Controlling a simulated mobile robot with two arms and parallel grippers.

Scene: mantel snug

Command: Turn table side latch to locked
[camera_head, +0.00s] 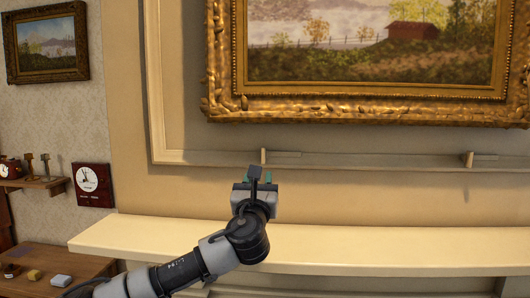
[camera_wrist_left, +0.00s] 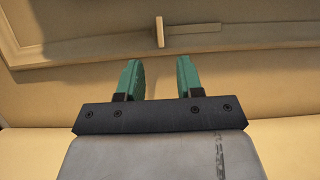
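Two small cream latches sit on the lower rail of the wall panel in the head view. The left one (camera_head: 264,156), on the side of the small wooden table, has a short upright piece and a bar pointing right. It also shows in the left wrist view (camera_wrist_left: 160,32), with its bar level to the right. The other latch (camera_head: 470,159) is farther right and looks alike. My left gripper (camera_head: 256,180) is just below the left latch, apart from it. In the left wrist view its two green fingers (camera_wrist_left: 159,66) are apart and empty. My right gripper is not in view.
A cream mantel shelf (camera_head: 380,245) runs below my left gripper. A large gold-framed painting (camera_head: 370,112) hangs above the latches. At left are a wall clock (camera_head: 93,185), a small shelf (camera_head: 35,187) and the wooden table (camera_head: 85,268) with small items.

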